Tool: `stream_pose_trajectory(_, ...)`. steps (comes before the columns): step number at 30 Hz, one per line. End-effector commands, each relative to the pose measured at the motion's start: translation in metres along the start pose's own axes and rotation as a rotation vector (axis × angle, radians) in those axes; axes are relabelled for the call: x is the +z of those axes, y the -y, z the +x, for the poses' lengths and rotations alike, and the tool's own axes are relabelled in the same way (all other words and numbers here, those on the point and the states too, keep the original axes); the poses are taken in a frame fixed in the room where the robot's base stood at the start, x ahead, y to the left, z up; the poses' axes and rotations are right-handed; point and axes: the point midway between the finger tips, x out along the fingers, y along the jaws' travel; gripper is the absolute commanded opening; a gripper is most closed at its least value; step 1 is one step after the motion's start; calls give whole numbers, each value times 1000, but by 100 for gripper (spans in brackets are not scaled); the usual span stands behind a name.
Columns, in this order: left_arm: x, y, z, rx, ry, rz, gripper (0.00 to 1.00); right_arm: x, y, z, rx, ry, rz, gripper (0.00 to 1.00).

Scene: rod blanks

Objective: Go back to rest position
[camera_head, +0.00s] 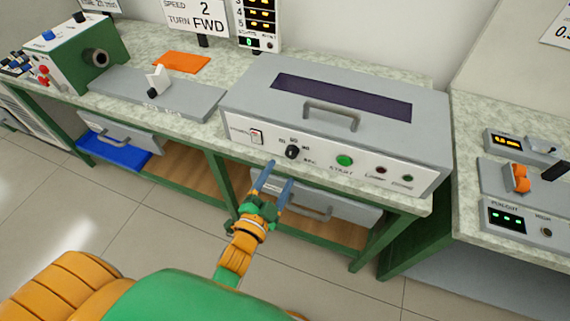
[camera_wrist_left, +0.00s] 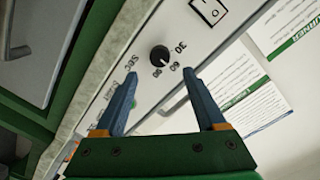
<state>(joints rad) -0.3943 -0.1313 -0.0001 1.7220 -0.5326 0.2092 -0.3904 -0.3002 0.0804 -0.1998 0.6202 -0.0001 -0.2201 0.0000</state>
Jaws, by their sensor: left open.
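My left gripper (camera_head: 274,181) is open, with two blue fingers pointing at the front panel of a grey machine (camera_head: 250,89) on the bench. Its fingertips are just below and left of a black dial (camera_head: 292,152). In the left wrist view the open fingers (camera_wrist_left: 165,85) hold nothing, and the dial (camera_wrist_left: 160,55) shows beyond and between them. A green start button (camera_head: 344,161) is right of the dial and a white rocker switch (camera_head: 257,136) is left of it. My right gripper is not in view.
A green lathe-like machine (camera_head: 75,55), a grey plate (camera_head: 150,95) and an orange mat (camera_head: 182,62) are to the left. A second bench (camera_head: 470,215) with control boxes stands right. The tiled floor in front looks clear.

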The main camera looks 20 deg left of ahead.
Motion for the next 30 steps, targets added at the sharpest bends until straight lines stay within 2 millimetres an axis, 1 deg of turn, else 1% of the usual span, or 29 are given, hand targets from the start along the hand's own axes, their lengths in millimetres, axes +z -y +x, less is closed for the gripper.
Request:
stream_pose_trajectory(3,0,0,-6,0,0,0,72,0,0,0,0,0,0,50)
stream_pose_trajectory(14,0,-1,-5,2,1,-2,72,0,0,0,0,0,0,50)
stream_pose_trajectory(16,9,-12,-6,32,25,-26,72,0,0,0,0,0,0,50)
stream_pose_trajectory(17,18,-23,-8,62,51,-49,72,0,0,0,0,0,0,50)
stream_pose_trajectory(19,50,-63,-19,168,154,-134,72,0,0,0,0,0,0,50)
stream_pose_trajectory(20,68,-85,-28,225,216,-177,72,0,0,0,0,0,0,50)
stream_pose_trajectory(21,94,-115,-46,303,313,-238,72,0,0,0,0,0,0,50)
stream_pose_trajectory(22,114,-136,-62,358,391,-279,72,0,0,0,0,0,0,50)
stream_pose_trajectory(23,132,-155,-80,409,471,-319,72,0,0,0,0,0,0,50)
stream_pose_trajectory(24,157,-177,-107,470,584,-365,72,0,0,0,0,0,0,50)
stream_pose_trajectory(26,190,-202,-152,543,754,-423,72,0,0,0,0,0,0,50)
stream_pose_trajectory(27,209,-214,-182,580,862,-451,72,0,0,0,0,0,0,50)
stream_pose_trajectory(30,243,-227,-247,633,1092,-495,72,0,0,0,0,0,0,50)
